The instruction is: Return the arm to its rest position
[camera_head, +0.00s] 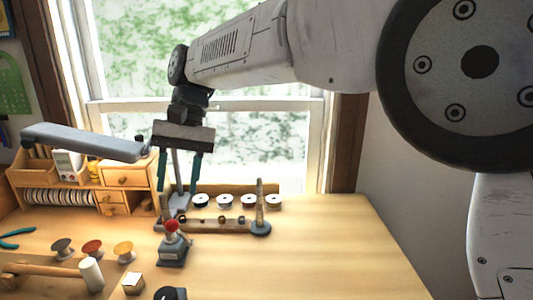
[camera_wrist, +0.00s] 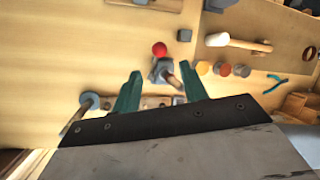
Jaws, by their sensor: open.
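My gripper (camera_head: 179,183) hangs over the back left of the wooden workbench (camera_head: 310,240), at the end of my raised, stretched-out arm. Its two teal fingers point down and stand apart with nothing held between them. In the wrist view my gripper (camera_wrist: 161,80) is also open, with the bench below it. A small grey vise-like tool with a red knob (camera_head: 172,226) stands below and nearer the camera; the knob (camera_wrist: 159,49) shows just beyond the fingertips in the wrist view.
A grey lamp (camera_head: 85,142) reaches left beside my gripper. A wooden rack with rings (camera_head: 217,226) and several spools (camera_head: 225,200) stand near the window. A mallet (camera_head: 91,274), pliers (camera_head: 17,239) and a drawer organizer (camera_head: 115,198) are left. The bench's right side is clear.

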